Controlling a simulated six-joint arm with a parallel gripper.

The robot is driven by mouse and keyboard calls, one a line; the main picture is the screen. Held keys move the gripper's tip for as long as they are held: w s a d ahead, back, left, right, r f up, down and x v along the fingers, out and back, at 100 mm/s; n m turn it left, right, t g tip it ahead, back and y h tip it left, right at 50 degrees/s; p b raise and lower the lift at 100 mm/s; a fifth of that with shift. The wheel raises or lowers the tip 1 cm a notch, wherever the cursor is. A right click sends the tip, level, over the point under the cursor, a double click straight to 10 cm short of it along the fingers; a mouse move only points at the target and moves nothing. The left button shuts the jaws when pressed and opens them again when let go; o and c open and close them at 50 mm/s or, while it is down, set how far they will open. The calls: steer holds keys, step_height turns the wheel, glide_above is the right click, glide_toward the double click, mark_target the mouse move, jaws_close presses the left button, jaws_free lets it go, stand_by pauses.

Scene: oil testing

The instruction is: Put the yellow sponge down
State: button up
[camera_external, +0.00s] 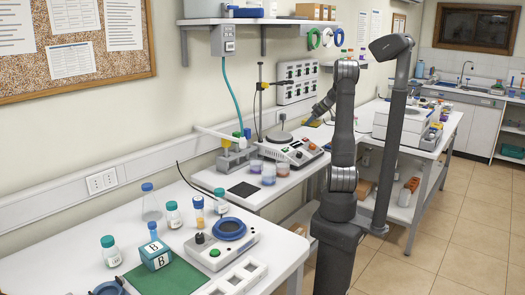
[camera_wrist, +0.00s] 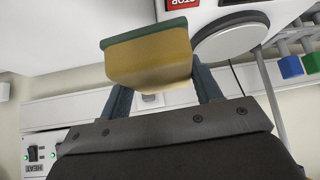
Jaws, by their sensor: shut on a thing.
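The yellow sponge (camera_wrist: 148,70) has a green layer along one long side and fills the space between the fingers of my gripper (camera_wrist: 158,85) in the wrist view. My gripper is shut on it. In the external view my gripper (camera_external: 319,117) is at the back of the bench, and a small yellow bit of the sponge (camera_external: 313,123) shows beside it. The sponge is held above the bench, near the right end of the white hotplate device. My arm hides part of this area in the external view.
The hotplate device (camera_external: 290,155) has a round plate (camera_wrist: 230,38) and a red STOP label (camera_wrist: 180,3). A power unit (camera_external: 297,82) is on the wall. A white machine (camera_external: 402,122) stands on the right bench.

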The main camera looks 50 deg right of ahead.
steer(key=w+a+r+n+g+y, duration=0.15)
steer(key=a+r, duration=0.45)
steer(key=a, duration=0.6)
steer(key=w+a+r+n+y, duration=0.1)
steer(key=w+a+r+n, duration=0.2)
steer(key=a+r, duration=0.55)
steer(key=w+a+r+n+g+y, duration=0.1)
steer(key=w+a+r+n+y, duration=0.15)
steer(key=a, duration=1.25)
steer(key=n+g+y, duration=0.2)
steer(key=n+g, duration=0.3)
steer(key=n, duration=0.4)
glide_above(180, 203)
step_height(180, 203, down, 28)
steer(key=shift+r, duration=0.2)
steer(key=shift+f, duration=2.15)
steer(key=shift+f, duration=0.15)
